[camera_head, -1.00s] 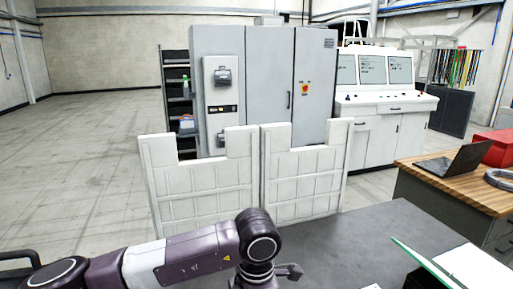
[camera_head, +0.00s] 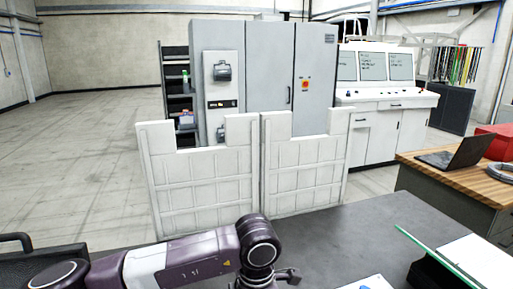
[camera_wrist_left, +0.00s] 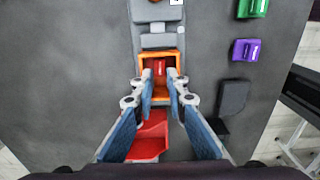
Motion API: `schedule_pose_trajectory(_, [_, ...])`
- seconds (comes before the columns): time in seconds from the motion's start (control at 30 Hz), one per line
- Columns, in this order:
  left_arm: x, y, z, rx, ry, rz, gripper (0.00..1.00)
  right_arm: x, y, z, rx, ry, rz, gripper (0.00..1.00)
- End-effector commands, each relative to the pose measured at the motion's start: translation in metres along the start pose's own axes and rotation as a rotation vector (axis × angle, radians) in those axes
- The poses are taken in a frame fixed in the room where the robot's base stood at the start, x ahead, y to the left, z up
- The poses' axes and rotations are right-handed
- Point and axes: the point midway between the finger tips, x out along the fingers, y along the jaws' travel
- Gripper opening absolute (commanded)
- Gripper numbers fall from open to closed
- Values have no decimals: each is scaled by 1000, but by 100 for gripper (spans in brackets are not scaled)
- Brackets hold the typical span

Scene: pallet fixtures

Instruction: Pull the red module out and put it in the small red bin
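The red module (camera_wrist_left: 160,68) sits in an orange-framed slot (camera_wrist_left: 173,57) in the left wrist view. My left gripper (camera_wrist_left: 160,88) points at it, its two blue-padded fingers apart on either side of the slot's near part. No contact with the module can be made out. A small red bin (camera_wrist_left: 150,136) lies below the slot, partly behind the left-hand finger. In the head view my left gripper (camera_head: 285,276) shows only in part at the bottom edge. The module and bin are not visible there. My right gripper is in neither view.
A green block (camera_wrist_left: 252,8) and a purple block (camera_wrist_left: 245,50) stand right of the slot. A dark holder (camera_wrist_left: 233,98) is beside the right finger. The dark grey table (camera_head: 345,232) has white panels (camera_head: 205,180) behind it and a green-edged board (camera_head: 440,255) at right.

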Motion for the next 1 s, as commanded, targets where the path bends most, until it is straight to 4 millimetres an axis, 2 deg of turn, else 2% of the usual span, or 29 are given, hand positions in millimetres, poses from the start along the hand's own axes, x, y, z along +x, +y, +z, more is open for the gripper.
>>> schedule_pose_trajectory(1.0, [0, 0, 0, 0, 0, 0, 13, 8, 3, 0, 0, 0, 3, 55])
